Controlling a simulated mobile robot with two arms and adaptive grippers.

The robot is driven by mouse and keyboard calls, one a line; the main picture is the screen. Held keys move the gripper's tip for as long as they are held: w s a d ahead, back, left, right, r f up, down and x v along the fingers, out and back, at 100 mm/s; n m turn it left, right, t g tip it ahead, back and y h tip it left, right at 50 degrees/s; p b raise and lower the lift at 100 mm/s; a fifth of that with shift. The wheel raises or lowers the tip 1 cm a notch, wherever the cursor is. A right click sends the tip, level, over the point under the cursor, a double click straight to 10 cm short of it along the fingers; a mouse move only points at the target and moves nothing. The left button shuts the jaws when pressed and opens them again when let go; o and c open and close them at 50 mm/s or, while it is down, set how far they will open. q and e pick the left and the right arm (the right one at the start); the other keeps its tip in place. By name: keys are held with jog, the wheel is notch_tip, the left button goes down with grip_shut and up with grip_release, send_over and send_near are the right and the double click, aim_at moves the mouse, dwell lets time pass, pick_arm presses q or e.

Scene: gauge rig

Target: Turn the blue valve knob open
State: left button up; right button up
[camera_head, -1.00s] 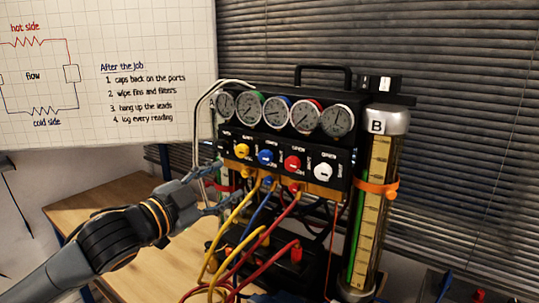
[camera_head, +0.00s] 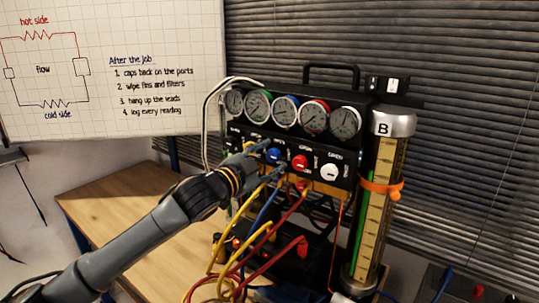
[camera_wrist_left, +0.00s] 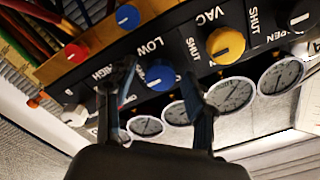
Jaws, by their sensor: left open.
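The blue valve knob (camera_head: 273,155) is on the front of the black gauge manifold (camera_head: 240,137), between a yellow knob and the red knob (camera_head: 299,162). My left gripper (camera_head: 268,158) is at the panel, its open fingers close around the blue knob. In the left wrist view the blue knob (camera_wrist_left: 158,75) lies between the two fingers of the gripper (camera_wrist_left: 162,80), below the word LOW. I cannot tell whether either finger touches it. The yellow knob (camera_wrist_left: 225,44) beside it is labelled VAC. My right gripper is in neither view.
A row of round gauges (camera_head: 285,111) sits above the knobs. Yellow, blue and red hoses (camera_head: 285,228) hang below the panel. A tall cylinder marked B (camera_head: 375,210) stands to the right. The wooden bench top (camera_head: 120,205) is mostly clear at the left.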

pick_arm(q)
grip_shut()
dwell(0.3)
